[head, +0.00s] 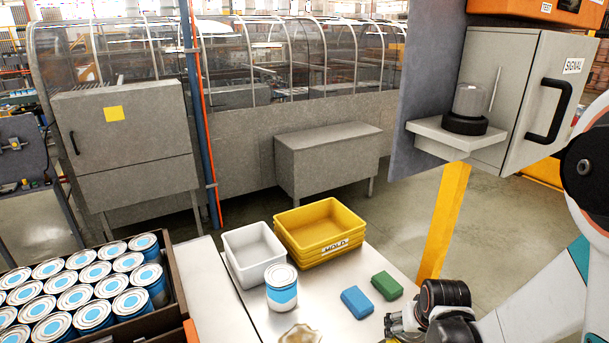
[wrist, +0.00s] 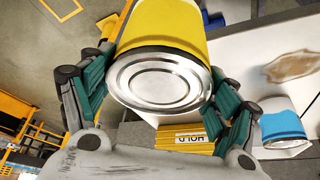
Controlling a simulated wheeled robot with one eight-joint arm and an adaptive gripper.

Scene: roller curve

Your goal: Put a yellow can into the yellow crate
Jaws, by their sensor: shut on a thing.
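My gripper (head: 402,324) is at the bottom right of the head view, low by the table's front right corner and away from the crate. In the wrist view my gripper (wrist: 160,78) is shut on a yellow can (wrist: 172,30), whose silver end faces the camera between the green finger pads. In the head view only a sliver of yellow shows under the gripper. The yellow crate (head: 345,243) stands on the table with a white label on its front and looks empty. Part of it, with the HOLD label (wrist: 192,138), shows below the can in the wrist view.
An empty white bin (head: 243,277) stands left of the crate, with a blue-and-white can (head: 281,291) in front. Blue (head: 357,302) and green (head: 387,286) blocks lie between crate and gripper. A brown stain marks the tabletop. A yellow post (head: 446,220) rises behind.

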